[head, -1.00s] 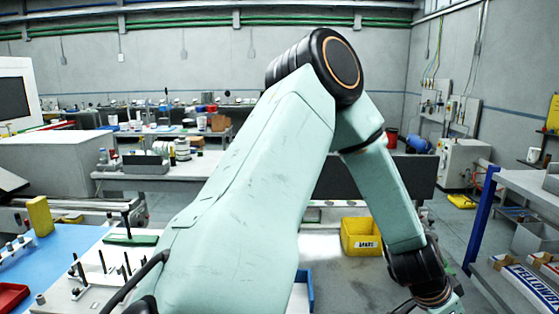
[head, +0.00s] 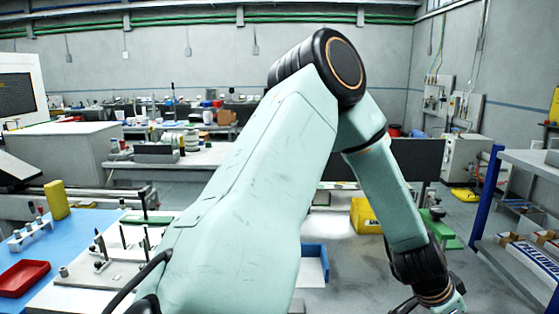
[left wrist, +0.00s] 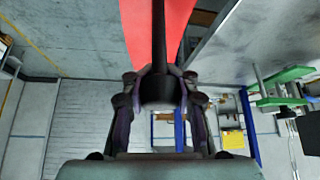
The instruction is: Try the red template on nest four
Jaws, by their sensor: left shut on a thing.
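The red template (left wrist: 158,28) shows at the top of the left wrist view, with a dark upright post or handle in front of it. My left gripper (left wrist: 158,92) is shut on this dark part, its fingers on both sides. In the head view my left arm arches across the middle and its gripper is below the frame. A pale plate (head: 85,268) with several dark upright pins stands at the lower left, partly behind my arm. I cannot tell which nest is number four. My right gripper is in neither view.
A red tray (head: 24,278) and a yellow block (head: 56,200) lie on the blue mat (head: 75,236). A blue tray (head: 322,256) and a yellow bin (head: 363,214) sit behind my arm. A green stand (head: 447,241) and a blue-posted shelf (head: 487,200) are at right.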

